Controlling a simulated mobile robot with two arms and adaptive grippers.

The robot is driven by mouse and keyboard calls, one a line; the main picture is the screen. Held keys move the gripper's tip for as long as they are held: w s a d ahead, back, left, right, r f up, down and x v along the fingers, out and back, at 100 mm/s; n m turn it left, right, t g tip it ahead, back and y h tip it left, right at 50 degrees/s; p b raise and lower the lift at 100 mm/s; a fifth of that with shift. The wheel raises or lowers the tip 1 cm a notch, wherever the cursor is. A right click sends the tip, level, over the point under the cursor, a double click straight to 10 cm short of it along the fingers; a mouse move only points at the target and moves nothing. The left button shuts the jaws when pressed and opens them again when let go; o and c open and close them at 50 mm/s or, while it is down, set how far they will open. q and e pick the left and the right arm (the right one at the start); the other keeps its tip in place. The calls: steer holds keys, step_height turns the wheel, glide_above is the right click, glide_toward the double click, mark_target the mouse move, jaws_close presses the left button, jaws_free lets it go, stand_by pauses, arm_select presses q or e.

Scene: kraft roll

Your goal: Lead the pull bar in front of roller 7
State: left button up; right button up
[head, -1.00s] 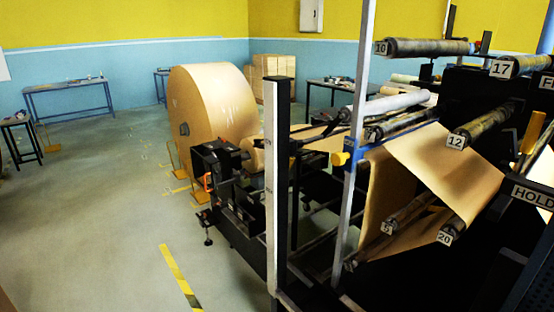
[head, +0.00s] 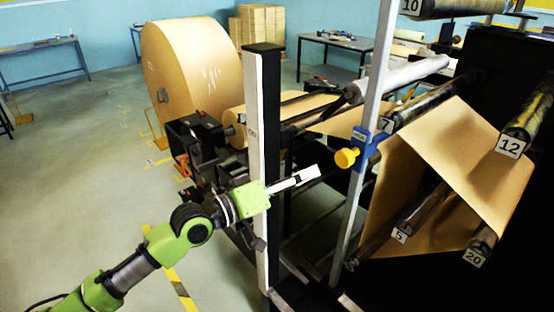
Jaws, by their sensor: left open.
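Roller 7 (head: 424,104) is a dark roller with a "7" tag at its near end, right of the upright post. Brown paper (head: 462,148) slopes down to the right beside it, and another sheet (head: 393,186) hangs lower. I cannot pick out the pull bar for certain. My left gripper (head: 306,176) is open, with pale fingers pointing right. It appears in front of the machine frame, left of and lower in the picture than roller 7. It holds nothing that I can see. My right gripper is not in view.
A black-and-white upright (head: 264,160) stands close behind my left wrist. Rollers 12 (head: 522,122), 5 (head: 420,212) and 20 (head: 482,242) are at right. A large kraft roll (head: 195,75) stands behind; floor at left is open.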

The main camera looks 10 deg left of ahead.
mark_target(340, 160)
arm_select(q)
steer(key=x, duration=0.3)
steer(key=b+x, duration=0.1)
steer(key=x, duration=0.2)
steer(key=r+x, duration=0.1)
steer(key=x, duration=0.3)
steer(key=shift+s+d, duration=0.4)
steer(key=shift+b+x, duration=0.5)
steer(key=shift+x, duration=0.5)
steer(key=shift+w+d, duration=0.3)
steer(key=shift+w, duration=0.15)
steer(key=shift+d+r, duration=0.15)
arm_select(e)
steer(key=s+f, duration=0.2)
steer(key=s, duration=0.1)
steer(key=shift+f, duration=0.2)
